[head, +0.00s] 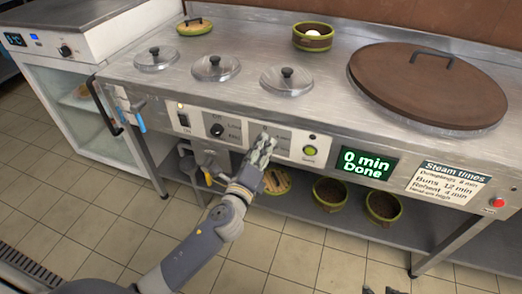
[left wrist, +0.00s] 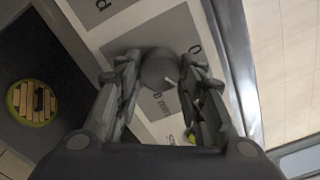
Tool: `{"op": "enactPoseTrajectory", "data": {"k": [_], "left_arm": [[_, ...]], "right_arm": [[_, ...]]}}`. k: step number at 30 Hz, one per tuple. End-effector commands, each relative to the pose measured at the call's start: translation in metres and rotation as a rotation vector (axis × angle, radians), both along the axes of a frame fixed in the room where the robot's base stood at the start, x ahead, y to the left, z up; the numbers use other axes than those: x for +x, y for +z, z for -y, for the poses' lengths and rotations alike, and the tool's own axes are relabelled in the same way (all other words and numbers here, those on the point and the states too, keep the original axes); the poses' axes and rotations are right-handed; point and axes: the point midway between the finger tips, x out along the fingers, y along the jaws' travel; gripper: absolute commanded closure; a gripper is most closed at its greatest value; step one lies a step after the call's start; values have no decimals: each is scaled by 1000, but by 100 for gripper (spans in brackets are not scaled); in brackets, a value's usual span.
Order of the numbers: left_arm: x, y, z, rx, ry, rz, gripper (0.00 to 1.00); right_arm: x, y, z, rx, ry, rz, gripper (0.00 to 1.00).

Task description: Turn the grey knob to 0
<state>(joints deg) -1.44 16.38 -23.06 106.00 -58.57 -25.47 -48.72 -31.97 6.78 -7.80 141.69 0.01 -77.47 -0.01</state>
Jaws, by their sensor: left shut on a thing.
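The grey knob (left wrist: 158,68) sits on a grey plate on the front panel of the steamer counter. In the left wrist view it is between my left gripper's fingers (left wrist: 160,82), and a short pale mark shows on it. My left gripper (head: 263,146) is shut on the knob; in the head view its fingers hide most of the knob. The printing on the plate is partly covered, and I cannot read the knob's setting exactly. A small grey piece at the bottom edge of the head view may be the tip of my right gripper (head: 384,291).
A black knob (head: 217,130) and a switch (head: 184,120) are left of my gripper, a green button (head: 310,151) right. The display (head: 366,163) reads "0 min Done". Lids and a large brown cover (head: 415,85) lie on top. Baskets (head: 383,205) stand on the shelf below.

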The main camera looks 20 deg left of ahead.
Motion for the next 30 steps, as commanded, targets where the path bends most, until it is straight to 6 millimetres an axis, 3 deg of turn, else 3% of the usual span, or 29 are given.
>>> {"op": "enactPoseTrajectory", "data": {"k": [6,14,20,30], "left_arm": [[1,2,-1,-209,3,-3,88],[1,3,-1,-457,4,-12,88],[1,4,-1,-644,4,-18,88],[1,5,-2,-907,3,-28,88]], "right_arm": [[13,5,-4,13,5,60,65],[14,6,-5,15,6,67,65],[1,1,0,1,0,4,65],[-42,-11,12,-38,-15,-185,65]]}}
